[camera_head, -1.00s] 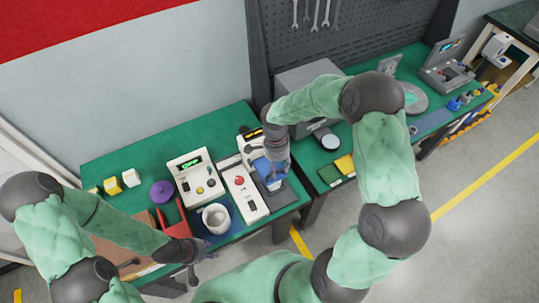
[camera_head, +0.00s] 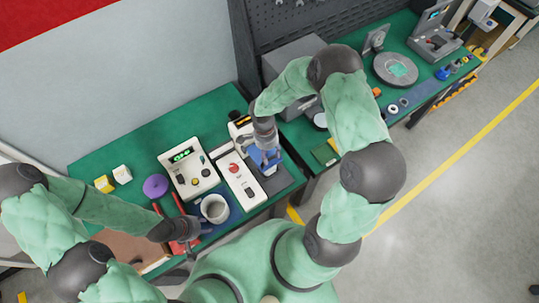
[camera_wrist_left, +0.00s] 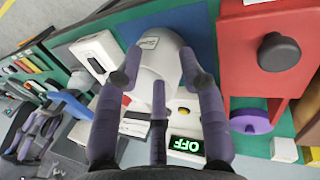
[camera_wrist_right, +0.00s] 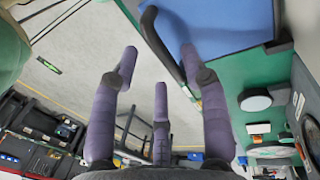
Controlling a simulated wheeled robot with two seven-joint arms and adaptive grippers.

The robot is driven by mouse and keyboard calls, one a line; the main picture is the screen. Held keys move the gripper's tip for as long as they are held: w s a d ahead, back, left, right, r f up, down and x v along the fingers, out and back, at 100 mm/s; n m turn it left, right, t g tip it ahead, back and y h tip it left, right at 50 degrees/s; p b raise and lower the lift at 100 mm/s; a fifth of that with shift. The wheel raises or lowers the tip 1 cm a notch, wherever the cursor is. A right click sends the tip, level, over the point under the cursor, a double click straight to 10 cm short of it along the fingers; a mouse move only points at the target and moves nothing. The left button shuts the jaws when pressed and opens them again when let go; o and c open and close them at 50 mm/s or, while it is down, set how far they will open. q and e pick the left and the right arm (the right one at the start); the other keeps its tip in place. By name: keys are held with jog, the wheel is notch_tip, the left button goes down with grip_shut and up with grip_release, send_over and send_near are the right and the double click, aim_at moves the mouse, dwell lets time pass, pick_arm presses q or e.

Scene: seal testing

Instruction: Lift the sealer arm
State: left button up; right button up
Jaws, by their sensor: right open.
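A blue hinged part (camera_head: 263,160), which looks like the sealer arm, sits on a dark base (camera_head: 284,180) at the right end of the near green table. My right gripper (camera_head: 268,150) is at this blue part. In the right wrist view the blue part (camera_wrist_right: 222,22) fills the top, with a dark bar (camera_wrist_right: 163,48) running between the spread fingers, which are not closed on it. My left gripper (camera_head: 194,243) is open near a red stand (camera_head: 178,230) and a white pot (camera_head: 214,208). The left wrist view shows its fingers spread in front of the pot (camera_wrist_left: 157,50).
A white control box (camera_head: 188,168) with a green display reading OFF and a white panel with a red button (camera_head: 238,180) stand between the grippers. A purple round part (camera_head: 155,186) lies left. A grey box (camera_head: 290,62) stands behind my right arm.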

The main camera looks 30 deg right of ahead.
jog(key=shift+s+f, duration=0.1)
jog(key=shift+f, duration=0.65)
grip_shut()
jog(key=shift+r, duration=0.1)
